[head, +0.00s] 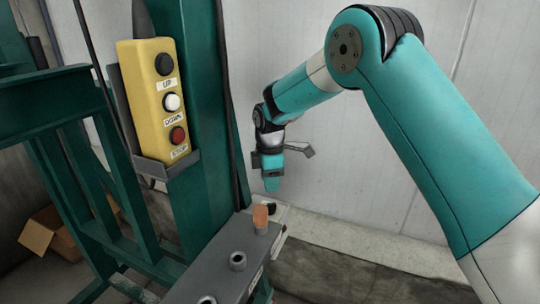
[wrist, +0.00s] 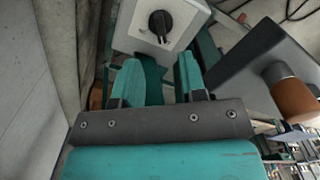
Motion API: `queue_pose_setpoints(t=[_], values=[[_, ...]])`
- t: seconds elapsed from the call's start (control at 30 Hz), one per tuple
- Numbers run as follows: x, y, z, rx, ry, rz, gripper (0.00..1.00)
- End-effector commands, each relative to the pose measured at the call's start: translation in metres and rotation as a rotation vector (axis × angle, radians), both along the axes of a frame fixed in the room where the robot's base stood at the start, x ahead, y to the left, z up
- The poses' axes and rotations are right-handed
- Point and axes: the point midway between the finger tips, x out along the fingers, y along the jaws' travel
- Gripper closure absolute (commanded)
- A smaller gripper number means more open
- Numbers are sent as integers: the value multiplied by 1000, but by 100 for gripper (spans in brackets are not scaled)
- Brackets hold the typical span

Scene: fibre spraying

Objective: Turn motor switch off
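The motor switch is likely the black rotary knob (wrist: 160,23) on a light grey box (wrist: 185,12), at the top of the wrist view. The knob's grip runs roughly up and down in that view; I cannot read its on or off setting. In the head view the knob (head: 269,208) is small and dark, partly behind a brown cylinder. My gripper (head: 272,186) points down above the switch box in the head view. In the wrist view my gripper (wrist: 159,72) has its two teal fingers apart with nothing between them. The knob lies beyond the fingertips, not touched.
The brown cylinder (head: 260,219) stands on a dark grey bar (head: 212,262) beside the switch; it also shows in the wrist view (wrist: 294,96). A yellow UP, DOWN and STOP control box (head: 153,100) hangs on the green frame (head: 200,120). A pale wall stands behind my arm.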

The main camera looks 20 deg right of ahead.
Motion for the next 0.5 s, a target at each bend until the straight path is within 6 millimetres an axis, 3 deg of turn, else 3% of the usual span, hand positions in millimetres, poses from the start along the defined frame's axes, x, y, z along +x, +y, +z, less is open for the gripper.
queue_pose_setpoints(t=[0.2, 0.5], values=[[1, 0, 55, 0, -5, 0, 62], [0, 0, 93, 0, -1, 0, 62]])
